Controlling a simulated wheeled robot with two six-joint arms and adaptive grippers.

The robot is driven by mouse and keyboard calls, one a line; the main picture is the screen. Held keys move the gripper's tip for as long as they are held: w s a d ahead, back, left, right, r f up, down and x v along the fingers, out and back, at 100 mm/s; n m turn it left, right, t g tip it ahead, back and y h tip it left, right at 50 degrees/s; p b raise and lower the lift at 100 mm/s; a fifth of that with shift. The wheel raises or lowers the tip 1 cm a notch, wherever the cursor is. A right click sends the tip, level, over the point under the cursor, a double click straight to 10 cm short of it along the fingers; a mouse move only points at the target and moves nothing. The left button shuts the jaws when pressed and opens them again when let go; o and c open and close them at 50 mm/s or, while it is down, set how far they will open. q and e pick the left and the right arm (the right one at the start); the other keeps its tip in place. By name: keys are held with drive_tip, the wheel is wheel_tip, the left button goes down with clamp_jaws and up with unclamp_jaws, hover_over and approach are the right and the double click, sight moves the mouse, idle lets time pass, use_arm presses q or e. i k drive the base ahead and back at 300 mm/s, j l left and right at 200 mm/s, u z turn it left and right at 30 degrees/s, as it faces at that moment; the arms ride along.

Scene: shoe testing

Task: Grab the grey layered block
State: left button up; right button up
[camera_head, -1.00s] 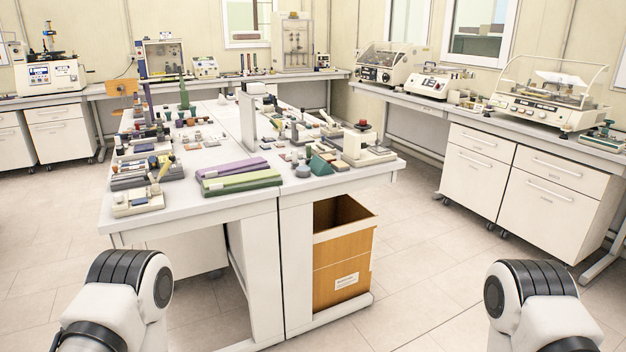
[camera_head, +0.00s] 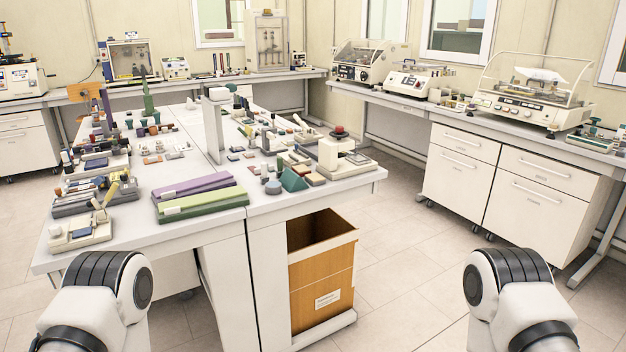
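A low dark grey block (camera_head: 72,206) that looks layered lies at the left part of the white table (camera_head: 220,225), behind a pale device (camera_head: 80,236) at the front left corner. It is small in the picture and partly covered by things around it, so I cannot be sure it is the grey layered block. Only the upper links of my two arms show at the bottom left and bottom right. Neither gripper is in view.
A purple and green pair of long blocks (camera_head: 200,197) lies near the table's front edge. Many small samples and tools crowd the tabletop. An open orange-brown box (camera_head: 322,280) stands under the table. Cabinets (camera_head: 510,190) line the right; the floor between is clear.

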sight(314, 179)
drive_tip(key=i+l+u, duration=0.1)
drive_tip(key=u, duration=0.45)
drive_tip(key=i+l+u, duration=0.2)
drive_tip(key=l, duration=0.2)
drive_tip(key=i+l+u, duration=0.2)
drive_tip(key=l, duration=0.2)
drive_tip(key=i+l+u, duration=0.2)
drive_tip(key=l, duration=0.25)
drive_tip(key=l+u, duration=0.2)
drive_tip(key=l, duration=0.25)
drive_tip(key=i+l+u, duration=0.2)
drive_tip(key=l, duration=0.3)
drive_tip(key=k, duration=0.1)
